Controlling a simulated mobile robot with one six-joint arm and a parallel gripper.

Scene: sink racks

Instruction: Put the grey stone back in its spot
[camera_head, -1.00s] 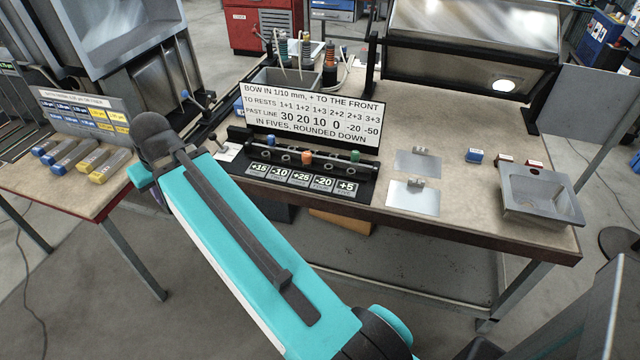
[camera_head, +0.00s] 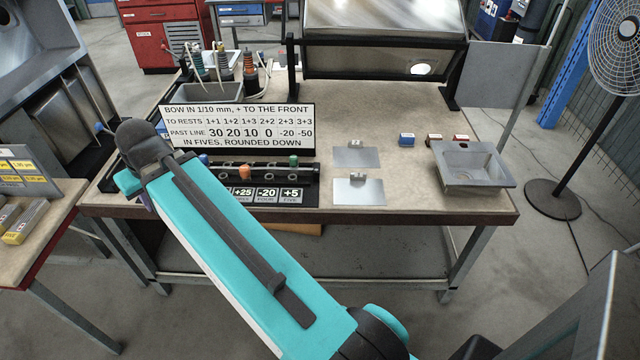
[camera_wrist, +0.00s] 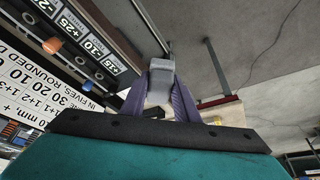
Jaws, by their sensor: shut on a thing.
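My gripper (camera_wrist: 160,84) has two purple fingers, shut on a grey block, the grey stone (camera_wrist: 161,68), in the wrist view. The stone is held at the fingertips, clear of any surface, with floor showing beyond it. In the head view my arm hides the stone and nearly all of the gripper, near the left front corner of the middle bench. At the left edge, a side table (camera_head: 50,190) carries stones with yellow ends (camera_head: 24,222) below a label board (camera_head: 27,172). The rest of that row is cut off.
The middle bench (camera_head: 410,190) holds a text sign (camera_head: 237,127), a black rack with number plates (camera_head: 268,194), two metal plates (camera_head: 357,190), small blocks (camera_head: 407,139) and a steel basin (camera_head: 474,165). A gap of floor separates the tables. A fan (camera_head: 615,60) stands right.

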